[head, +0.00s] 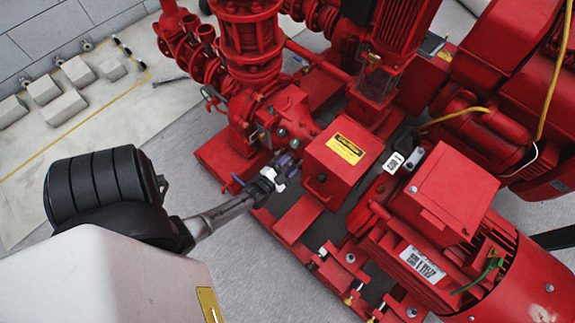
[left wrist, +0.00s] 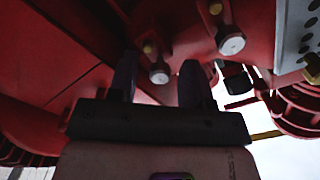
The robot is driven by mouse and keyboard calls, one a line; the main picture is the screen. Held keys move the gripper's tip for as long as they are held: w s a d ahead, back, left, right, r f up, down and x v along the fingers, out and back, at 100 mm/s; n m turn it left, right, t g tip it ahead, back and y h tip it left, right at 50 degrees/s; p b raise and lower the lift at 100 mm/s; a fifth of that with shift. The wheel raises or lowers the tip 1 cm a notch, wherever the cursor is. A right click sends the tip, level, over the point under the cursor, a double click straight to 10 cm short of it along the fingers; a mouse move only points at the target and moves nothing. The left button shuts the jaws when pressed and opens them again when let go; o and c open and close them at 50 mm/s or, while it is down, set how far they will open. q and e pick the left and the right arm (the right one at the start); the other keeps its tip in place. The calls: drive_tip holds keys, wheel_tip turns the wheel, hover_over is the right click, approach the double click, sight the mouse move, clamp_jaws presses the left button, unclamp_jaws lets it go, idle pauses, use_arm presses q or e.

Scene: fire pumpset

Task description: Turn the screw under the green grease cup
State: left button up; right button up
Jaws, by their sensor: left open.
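My left gripper (head: 285,168) reaches in from the left to the red pump housing, left of the red coupling guard. In the left wrist view its two dark fingers (left wrist: 158,85) stand apart. A pale metal screw head (left wrist: 159,73) with a yellowish fitting above it shows in the gap between the fingers. I cannot tell whether the fingers touch it. A second similar screw head (left wrist: 231,42) is up and right, outside the fingers. My right gripper is not in view.
The red coupling guard (head: 340,165) with a yellow label stands close right of the gripper. The red motor (head: 440,240) is at lower right. Red pump pipework (head: 250,45) rises behind. Grey floor (head: 215,255) is open at lower left.

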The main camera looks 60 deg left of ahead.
use_arm(q)
drive_tip(key=shift+c, duration=1.2)
clamp_jaws()
